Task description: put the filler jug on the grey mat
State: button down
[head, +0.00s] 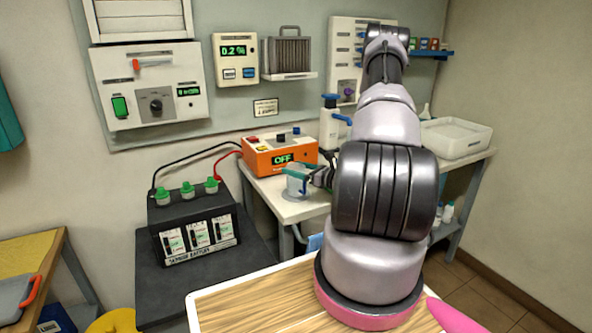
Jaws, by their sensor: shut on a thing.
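The filler jug appears to be the small pale grey vessel (298,187) with a green bar across its top, at the front of the white bench (283,207). My gripper (316,178) is at its right side, shut on its green part. My arm and the vessel hide most of the fingers. I cannot tell whether the jug touches the bench or is held just above it. I cannot make out the grey mat for sure; a greyish patch shows around the jug's base, and my arm covers much of the bench to the right.
An orange charger (281,155) reading OFF stands behind the jug, its cables running to a black battery (195,228) with green caps. A white bottle (330,124) with a blue top stands behind. A white tray (456,138) occupies the bench's right end.

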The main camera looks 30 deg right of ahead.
jog(key=shift+f, duration=0.1)
grip_release()
jog(key=shift+f, duration=0.1)
jog(key=v, duration=1.2)
jog(key=s+a+r+n+g+y, duration=0.2)
jog(key=s+a+r+n+g, duration=0.1)
jog(key=a+r+n+g, duration=0.55)
jog(key=s+a+r+n+g+y, duration=0.1)
jog(key=s+a+r+n+g, duration=0.1)
jog(key=a+r+n+g, duration=0.55)
jog(key=s+a+r+n+t+h, duration=0.2)
jog(key=s+r+n+t+h, duration=0.1)
jog(key=r, duration=0.7)
jog(key=s+a+r+n+t+h, duration=0.3)
jog(key=s+r+n+h, duration=0.3)
jog(key=r, duration=0.4)
jog(key=shift+s+n+t, duration=0.7)
jog(key=shift+s+t, duration=0.1)
jog(key=shift+s, duration=0.4)
